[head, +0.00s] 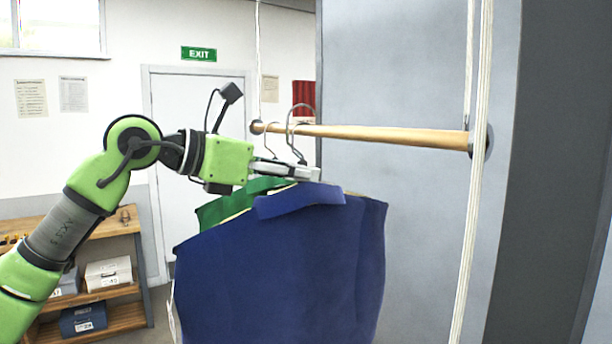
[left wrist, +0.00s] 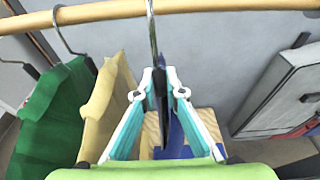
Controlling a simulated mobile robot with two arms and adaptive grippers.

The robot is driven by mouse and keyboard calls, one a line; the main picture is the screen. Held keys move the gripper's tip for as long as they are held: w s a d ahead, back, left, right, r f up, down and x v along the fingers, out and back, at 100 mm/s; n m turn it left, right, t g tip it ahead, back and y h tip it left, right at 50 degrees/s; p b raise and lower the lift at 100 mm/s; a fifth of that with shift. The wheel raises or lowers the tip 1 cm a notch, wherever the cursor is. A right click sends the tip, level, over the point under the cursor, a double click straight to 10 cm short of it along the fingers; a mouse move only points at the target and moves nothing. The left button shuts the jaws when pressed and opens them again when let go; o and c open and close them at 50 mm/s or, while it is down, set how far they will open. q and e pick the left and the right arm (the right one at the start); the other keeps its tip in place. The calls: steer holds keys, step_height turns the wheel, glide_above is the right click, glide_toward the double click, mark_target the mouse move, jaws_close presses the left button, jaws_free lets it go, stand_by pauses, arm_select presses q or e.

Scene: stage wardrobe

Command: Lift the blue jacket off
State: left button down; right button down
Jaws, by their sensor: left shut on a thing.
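The blue jacket (head: 280,265) hangs below my left gripper (head: 303,172), in front of the other garments. In the left wrist view the fingertips of my left gripper (left wrist: 160,88) are shut on the dark neck of the jacket's hanger (left wrist: 152,42), with a strip of the blue jacket (left wrist: 177,135) between the fingers. In the head view the hanger's hook (head: 291,118) stands with its top clearly above the wooden rail (head: 390,135). I cannot tell whether it touches the rail. My right gripper is not in view.
A green garment (left wrist: 48,118) and a yellowish garment (left wrist: 107,100) hang close to the left of my gripper. Ropes (head: 474,200) hold the rail beside a grey panel (head: 420,70). A wooden shelf (head: 100,233) with boxes stands at the left.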

arm_select(q)
steer(key=shift+s+a, duration=0.1)
stand_by(0.3)
steer(key=shift+s+a+b, duration=0.35)
steer(key=shift+a+b, duration=0.05)
steer(key=shift+a, duration=0.2)
steer(key=s+a+b, duration=0.1)
steer(key=s+a, duration=0.2)
steer(key=a, duration=0.2)
steer(key=s+a+b, duration=0.2)
steer(key=s+a, duration=0.2)
steer(key=a, duration=0.1)
steer(key=s+a+b, duration=0.1)
steer(key=s+a, duration=0.2)
steer(key=a, duration=0.2)
steer(key=shift+s+a, duration=0.3)
steer(key=shift+a, duration=0.1)
steer(key=s+a, duration=0.7)
steer(key=a, duration=0.3)
steer(key=s+a, duration=0.7)
steer(key=a, duration=0.4)
steer(key=shift+b, duration=0.35)
